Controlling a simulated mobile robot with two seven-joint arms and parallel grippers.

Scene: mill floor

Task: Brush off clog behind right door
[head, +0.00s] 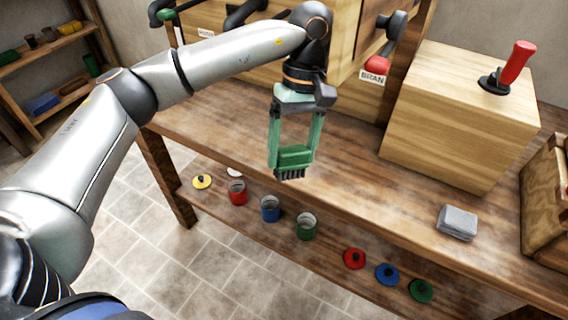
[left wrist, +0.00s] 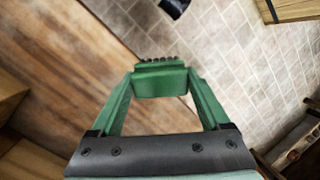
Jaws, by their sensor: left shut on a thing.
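My left gripper (head: 295,150) hangs over the front part of the wooden workbench (head: 225,117), pointing down. Its green fingers are shut on a small green brush (head: 293,159) with dark bristles at its lower end. The brush also shows between the fingertips in the left wrist view (left wrist: 160,80), its bristles pointing away from the gripper. It touches nothing else that I can see. Behind the gripper stands a wooden machine (head: 343,45) with a BRAN label and a red-ended handle. I cannot make out a right door or a clog. My right gripper is not in view.
A wooden box (head: 440,125) with a red lever (head: 515,65) stands on the bench at right. A grey block (head: 457,222) lies before it. Red (head: 237,193), blue (head: 270,209) and green (head: 306,227) jars and several lids are on the lower shelf.

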